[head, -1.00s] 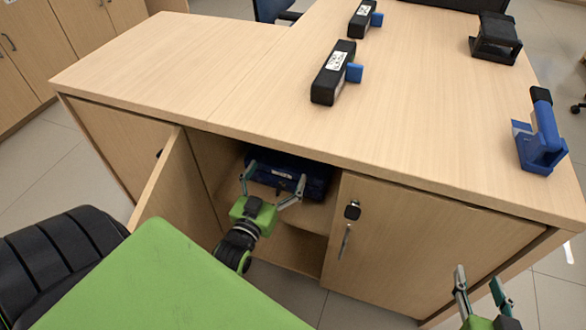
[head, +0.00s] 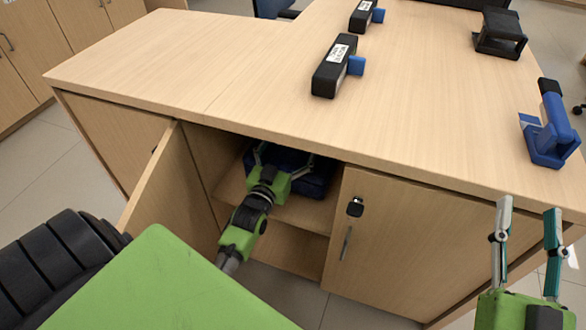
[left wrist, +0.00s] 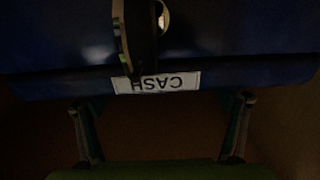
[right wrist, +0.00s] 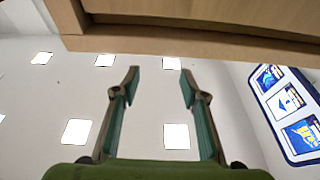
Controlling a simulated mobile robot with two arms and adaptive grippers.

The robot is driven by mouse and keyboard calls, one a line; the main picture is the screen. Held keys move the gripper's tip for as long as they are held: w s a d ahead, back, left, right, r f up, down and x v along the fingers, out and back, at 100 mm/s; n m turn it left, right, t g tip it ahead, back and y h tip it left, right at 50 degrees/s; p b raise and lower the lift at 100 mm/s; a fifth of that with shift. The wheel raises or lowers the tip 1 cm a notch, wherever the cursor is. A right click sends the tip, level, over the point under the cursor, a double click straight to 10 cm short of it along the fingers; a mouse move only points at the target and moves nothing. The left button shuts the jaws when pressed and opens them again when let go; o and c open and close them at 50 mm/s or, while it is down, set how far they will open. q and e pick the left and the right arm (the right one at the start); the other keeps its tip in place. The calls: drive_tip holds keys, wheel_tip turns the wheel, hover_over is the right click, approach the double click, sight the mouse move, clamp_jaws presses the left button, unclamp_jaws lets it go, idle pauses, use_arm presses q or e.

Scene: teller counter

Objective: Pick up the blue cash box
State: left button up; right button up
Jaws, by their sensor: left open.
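The dark blue cash box (head: 316,184) sits on the shelf inside the open cabinet, partly hidden by my left gripper. In the left wrist view the box (left wrist: 55,45) fills the upper part, with a white CASH label (left wrist: 157,83) and a handle (left wrist: 137,35) on it. My left gripper (head: 285,158) is inside the cabinet opening at the box, its fingers spread and nothing held. In the left wrist view its fingers (left wrist: 160,105) reach toward the label side; contact is unclear. My right gripper (head: 528,205) is open and empty at the counter's front right.
The cabinet door (head: 160,185) stands open on the left, and a closed door (head: 400,240) is to the right of the opening. The counter top (head: 260,90) overhangs the shelf. On it are black label-marked boxes (head: 333,68), a blue stand (head: 548,140) and a black device (head: 499,35).

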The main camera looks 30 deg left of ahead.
use_arm(q)
drive_tip(key=shift+x, duration=0.8)
drive_tip(key=c, duration=2)
drive_tip(key=shift+w+r, duration=0.1)
drive_tip(key=shift+r, duration=0.35)
drive_tip(key=shift+c, duration=0.8)
use_arm(e)
drive_tip(key=r, duration=0.1)
drive_tip(key=s+r+t, duration=0.1)
drive_tip(key=shift+r+y, duration=0.3)
drive_tip(key=shift+y, duration=0.1)
